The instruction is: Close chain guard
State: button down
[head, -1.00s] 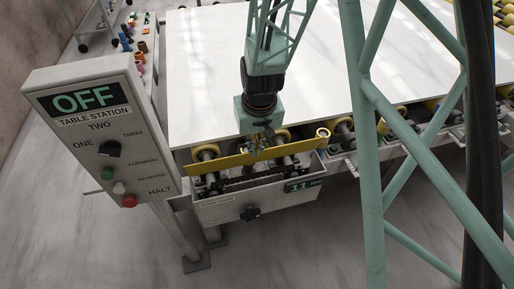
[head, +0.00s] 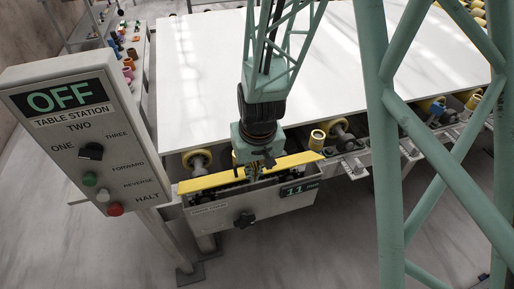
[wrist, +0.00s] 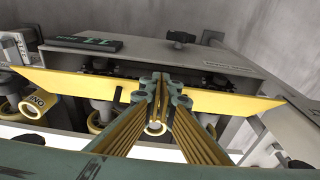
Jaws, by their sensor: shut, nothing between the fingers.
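The chain guard is a long yellow flap (head: 215,181) along the back of the grey drive box (head: 222,215) at the slab's front edge. In the wrist view the guard (wrist: 75,85) runs across the picture, with dark chain parts showing in the gap between it and the box. It leans over part of the opening. My gripper (head: 262,164) is shut and empty, pointing down at the middle of the guard. In the wrist view its fingertips (wrist: 160,82) overlap the guard's middle and appear to touch it.
The control panel (head: 82,140) reads OFF and stands at left. The box carries a black knob (head: 244,219) and a display reading 11 (head: 299,189). The white slab (head: 190,80) lies behind on yellow-ended rollers (head: 317,140). Floor in front is clear.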

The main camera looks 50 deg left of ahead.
jog(key=d+f+b, duration=0.2)
jog(key=f, duration=0.1)
jog(key=s+f+b, duration=0.1)
jog(key=f, duration=0.1)
jog(key=shift+s+d+f+b, duration=0.1)
jog(key=shift+d+f+b, duration=0.1)
jog(key=shift+d+b, duration=0.15)
jog(key=shift+d+f+b, duration=0.2)
jog(key=shift+f+b, duration=0.25)
jog(key=shift+f, duration=0.4)
jog(key=shift+r, duration=0.1)
